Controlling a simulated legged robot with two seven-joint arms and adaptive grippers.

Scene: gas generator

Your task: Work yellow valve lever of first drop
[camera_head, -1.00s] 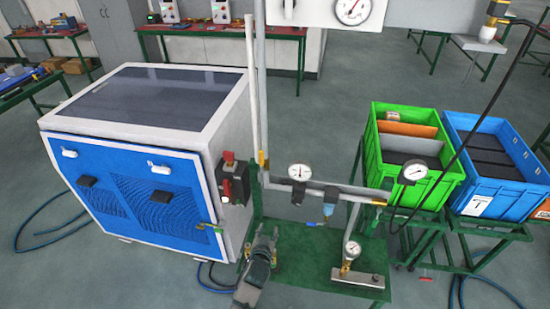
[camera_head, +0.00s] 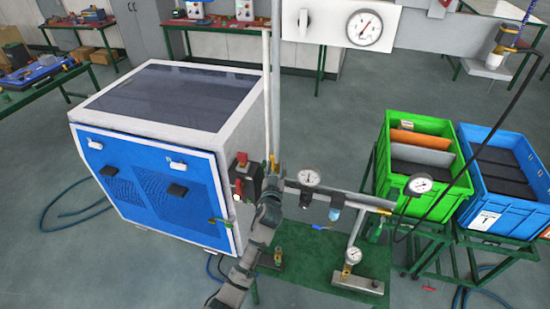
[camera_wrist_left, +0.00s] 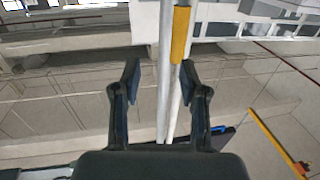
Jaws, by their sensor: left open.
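A yellow valve lever (camera_head: 272,165) sits upright against the vertical grey pipe (camera_head: 275,90) at the left of the pipework. In the left wrist view the yellow lever (camera_wrist_left: 180,35) lies along the pipe (camera_wrist_left: 164,100), beyond the fingertips. My left gripper (camera_head: 272,190) is just below the lever in the head view. In the left wrist view my left gripper (camera_wrist_left: 160,75) is open, with one finger on each side of the pipe. I cannot tell whether a finger touches it. My arm hides part of the pipework. My right gripper is not in view.
A blue and white generator cabinet (camera_head: 150,180) with a red switch (camera_head: 241,160) stands close left. A horizontal pipe with gauges (camera_head: 309,178) runs right. A panel gauge (camera_head: 364,28) hangs above. Green (camera_head: 433,196) and blue (camera_head: 507,205) crates stand at right.

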